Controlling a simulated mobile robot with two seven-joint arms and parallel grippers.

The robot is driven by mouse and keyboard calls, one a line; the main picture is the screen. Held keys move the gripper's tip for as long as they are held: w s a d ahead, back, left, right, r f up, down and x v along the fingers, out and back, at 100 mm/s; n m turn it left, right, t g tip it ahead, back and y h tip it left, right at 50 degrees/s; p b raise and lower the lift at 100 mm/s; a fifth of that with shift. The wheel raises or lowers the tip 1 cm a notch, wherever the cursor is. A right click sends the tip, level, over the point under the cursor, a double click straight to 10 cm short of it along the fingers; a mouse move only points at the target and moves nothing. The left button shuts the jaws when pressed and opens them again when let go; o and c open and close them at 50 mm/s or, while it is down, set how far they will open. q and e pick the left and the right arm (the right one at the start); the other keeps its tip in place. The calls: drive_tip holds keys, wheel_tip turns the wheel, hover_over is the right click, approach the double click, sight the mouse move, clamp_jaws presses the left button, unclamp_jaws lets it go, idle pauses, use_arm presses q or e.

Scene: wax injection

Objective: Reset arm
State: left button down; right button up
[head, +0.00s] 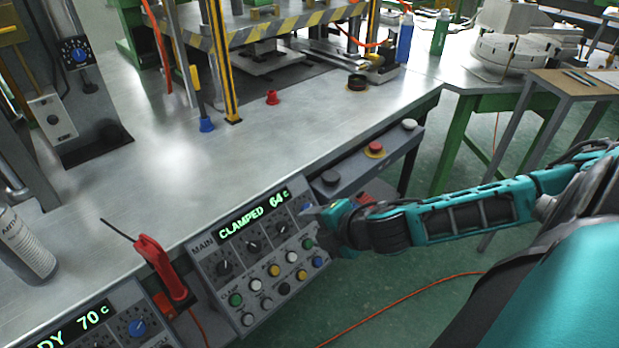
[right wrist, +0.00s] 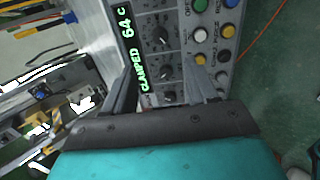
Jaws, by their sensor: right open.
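My right arm (head: 465,208) is teal and black and reaches in from the right in the head view. Its gripper (head: 318,218) is at the right edge of the main control panel (head: 207,256), close to its knobs and buttons. The panel display (head: 254,215) reads "CLAMPED 64 C". In the right wrist view, the two fingers of the right gripper (right wrist: 160,88) are spread apart with nothing between them. The panel (right wrist: 182,10) lies beyond them, with its knobs and coloured buttons. Whether a finger touches the panel cannot be told. My left gripper is not in view.
A metal workbench (head: 150,180) carries a press with striped edges. A red-handled tool (head: 158,262) stands left of the panel, and a spray can (head: 22,243) is at far left. A console with a red button (head: 375,148) lies behind the gripper. Green floor is open below the arm.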

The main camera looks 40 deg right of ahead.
drive_tip(key=s+a+f+m, duration=0.4)
drive_tip(key=a+f+m, duration=0.1)
drive_tip(key=m, duration=0.3)
drive_tip(key=s+a+f+m+y, duration=0.1)
drive_tip(key=s+a+f+m, duration=0.3)
drive_tip(key=a+m, duration=0.4)
drive_tip(key=shift+a+f+t, duration=0.25)
drive_tip(key=shift+f+t, duration=0.15)
drive_tip(key=shift+f, duration=0.3)
drive_tip(key=shift+d+m, duration=0.1)
drive_tip(key=shift+m, duration=0.2)
